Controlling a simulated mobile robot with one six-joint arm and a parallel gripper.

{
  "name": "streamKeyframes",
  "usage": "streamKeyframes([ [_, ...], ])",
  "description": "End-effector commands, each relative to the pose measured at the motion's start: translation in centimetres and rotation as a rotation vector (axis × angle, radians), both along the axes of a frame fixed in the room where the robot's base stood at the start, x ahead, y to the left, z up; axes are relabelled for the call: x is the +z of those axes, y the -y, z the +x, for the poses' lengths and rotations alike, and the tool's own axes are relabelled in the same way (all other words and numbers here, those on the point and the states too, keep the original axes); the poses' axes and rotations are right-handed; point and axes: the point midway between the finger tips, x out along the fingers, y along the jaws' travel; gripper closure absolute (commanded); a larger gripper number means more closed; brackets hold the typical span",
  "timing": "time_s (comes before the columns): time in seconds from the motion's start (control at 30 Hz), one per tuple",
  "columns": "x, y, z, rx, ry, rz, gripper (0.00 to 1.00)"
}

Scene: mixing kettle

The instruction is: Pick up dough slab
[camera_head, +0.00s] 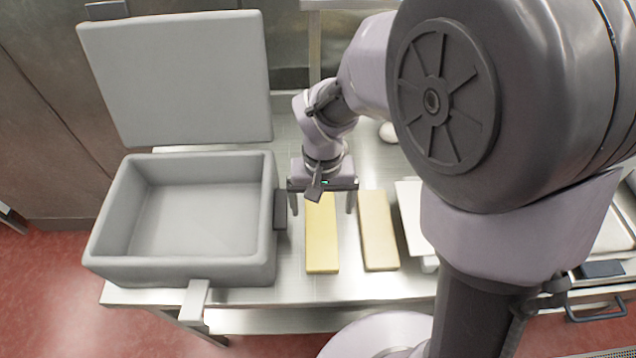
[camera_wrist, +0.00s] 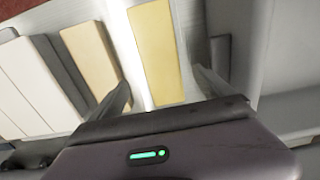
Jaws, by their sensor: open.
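Two flat slabs lie side by side on the steel table. One is a yellow slab (camera_head: 322,240); the other, to its right, is a paler tan slab (camera_head: 377,232). The frames do not label which is the dough slab. My gripper (camera_head: 322,207) is open and empty over the far end of the yellow slab, its fingers on either side of it. In the wrist view the yellow slab (camera_wrist: 156,55) lies between and beyond the fingertips, and the tan slab (camera_wrist: 92,60) is outside them, to the left. I cannot tell how high the fingers are.
A grey open kettle (camera_head: 270,215) with a raised lid (camera_head: 178,78) stands close left of the gripper. A white board or block (camera_head: 413,215) lies right of the tan slab, partly hidden by my arm. Bare steel table (camera_head: 350,285) shows in front of the slabs.

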Motion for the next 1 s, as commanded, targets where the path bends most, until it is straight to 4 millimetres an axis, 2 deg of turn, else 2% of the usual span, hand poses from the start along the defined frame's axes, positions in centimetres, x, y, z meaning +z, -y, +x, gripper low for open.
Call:
streamKeyframes([
  [0.03,-1.1,0.0,0.0,0.0,-0.001,0.0,0.09],
  [0.17,-2.4,-0.1,-0.2,0.0,-0.001,0.001,0.09],
  [0.3,-5.4,-0.4,-1.1,0.002,-0.001,0.0,0.09],
  [0.4,-6.8,-0.4,-1.1,0.0,0.0,0.0,0.09],
  [0.67,-7.0,-0.4,-1.1,-0.001,0.001,0.001,0.09],
  [1.0,-7.0,-0.4,-1.1,-0.001,0.002,0.001,0.74],
])
